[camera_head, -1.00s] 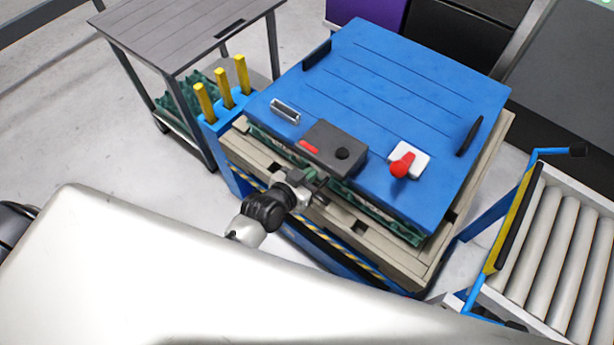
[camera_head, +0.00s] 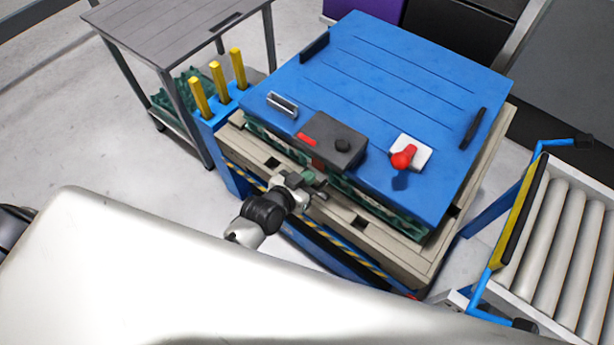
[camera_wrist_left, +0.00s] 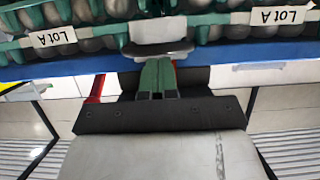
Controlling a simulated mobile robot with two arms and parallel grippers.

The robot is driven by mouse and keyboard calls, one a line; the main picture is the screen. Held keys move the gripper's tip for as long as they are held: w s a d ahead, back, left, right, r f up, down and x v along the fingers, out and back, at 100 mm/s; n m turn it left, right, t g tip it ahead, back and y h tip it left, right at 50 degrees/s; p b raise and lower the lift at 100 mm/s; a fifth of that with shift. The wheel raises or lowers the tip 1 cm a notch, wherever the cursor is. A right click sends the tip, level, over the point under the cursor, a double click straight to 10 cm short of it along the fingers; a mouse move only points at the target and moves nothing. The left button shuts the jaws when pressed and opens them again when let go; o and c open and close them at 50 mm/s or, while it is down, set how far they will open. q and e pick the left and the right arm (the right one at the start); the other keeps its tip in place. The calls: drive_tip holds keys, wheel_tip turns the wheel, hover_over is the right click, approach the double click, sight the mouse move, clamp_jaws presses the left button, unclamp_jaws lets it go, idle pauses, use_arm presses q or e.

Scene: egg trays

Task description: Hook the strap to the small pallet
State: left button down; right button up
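My left gripper (camera_head: 316,183) is at the front side of the stack, below the dark box on the blue lid. In the left wrist view its two green fingers (camera_wrist_left: 157,79) lie close together, with a grey end piece (camera_wrist_left: 158,49) at their tips. The beige small pallet (camera_head: 385,250) lies under the green egg trays, just below the gripper. My right gripper is not in view.
The blue lid (camera_head: 400,85) covers the egg trays and carries the dark box (camera_head: 334,140) and a red knob (camera_head: 403,157). Yellow posts (camera_head: 219,82) and a grey cart (camera_head: 180,35) stand at the left. A roller conveyor (camera_head: 555,245) is at the right.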

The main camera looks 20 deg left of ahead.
use_arm(q)
wheel_tip(320, 180, down, 5)
drive_tip(key=b, duration=0.3)
idle(0.7)
drive_tip(key=w+r+p+v, duration=0.1)
drive_tip(key=r+p+v, duration=0.1)
drive_tip(key=p+v, duration=0.8)
drive_tip(key=shift+v, duration=1.1)
drive_tip(key=shift+d+r, duration=0.15)
drive_tip(key=shift+d, duration=0.1)
